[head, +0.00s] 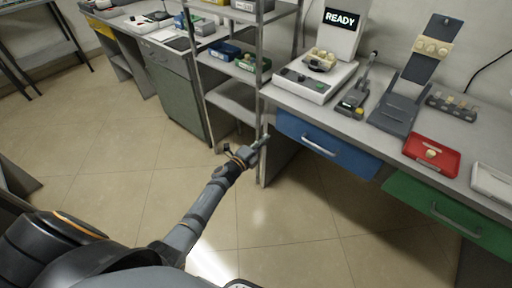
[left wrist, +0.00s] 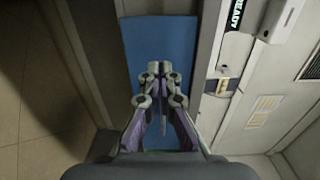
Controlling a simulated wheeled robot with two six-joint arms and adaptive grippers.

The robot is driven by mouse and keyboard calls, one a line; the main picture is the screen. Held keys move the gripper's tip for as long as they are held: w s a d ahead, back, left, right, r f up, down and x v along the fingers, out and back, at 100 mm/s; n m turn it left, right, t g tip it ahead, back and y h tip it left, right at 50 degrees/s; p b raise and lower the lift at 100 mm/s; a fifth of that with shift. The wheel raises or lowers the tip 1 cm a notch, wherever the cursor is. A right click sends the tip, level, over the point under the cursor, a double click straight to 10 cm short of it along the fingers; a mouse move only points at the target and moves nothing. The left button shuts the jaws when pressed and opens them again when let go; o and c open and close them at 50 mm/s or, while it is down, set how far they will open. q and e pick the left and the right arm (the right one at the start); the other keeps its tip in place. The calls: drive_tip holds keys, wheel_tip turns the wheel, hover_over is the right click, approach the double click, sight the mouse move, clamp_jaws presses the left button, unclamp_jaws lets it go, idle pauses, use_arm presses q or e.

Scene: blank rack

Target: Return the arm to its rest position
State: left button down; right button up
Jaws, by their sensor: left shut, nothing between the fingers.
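My left arm reaches forward from the lower left in the head view. Its gripper (head: 262,142) is shut and empty, in the air in front of the workbench and near the left end of the blue drawer (head: 328,146). In the left wrist view the gripper's fingers (left wrist: 163,72) are together, with a blue surface (left wrist: 185,45) beyond them. My right gripper is not in view.
The workbench holds a white device with a READY screen (head: 341,20), a red tray (head: 431,155) and a grey stand (head: 396,112). A green drawer (head: 440,210) is at right. A metal shelf rack (head: 236,100) stands left of the bench. The tiled floor (head: 110,165) is open.

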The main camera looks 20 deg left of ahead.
use_arm(q)
drive_tip(key=s+a+f+n+g+y, duration=0.35)
drive_tip(key=s+f+n, duration=0.35)
drive_tip(key=s+f, duration=0.8)
drive_tip(key=s+a+f+n+g+y, duration=0.3)
drive_tip(key=s+a+f+n+g, duration=0.3)
drive_tip(key=s+f, duration=0.85)
drive_tip(key=s+d+f+n+g, duration=0.1)
drive_tip(key=s+f+n+g, duration=0.25)
drive_tip(key=s+f, duration=0.55)
drive_tip(key=s+d+f+n+g, duration=0.15)
drive_tip(key=s+f+n, duration=0.25)
drive_tip(key=s, duration=0.8)
wheel_tip(320, 180, up, 12)
drive_tip(key=s+g+p, duration=0.1)
drive_tip(key=s+p, duration=0.1)
drive_tip(key=p, duration=1)
drive_tip(key=shift+s+a+f+n, duration=0.15)
drive_tip(key=shift+s+a+n, duration=0.05)
drive_tip(key=shift+a+n, duration=0.2)
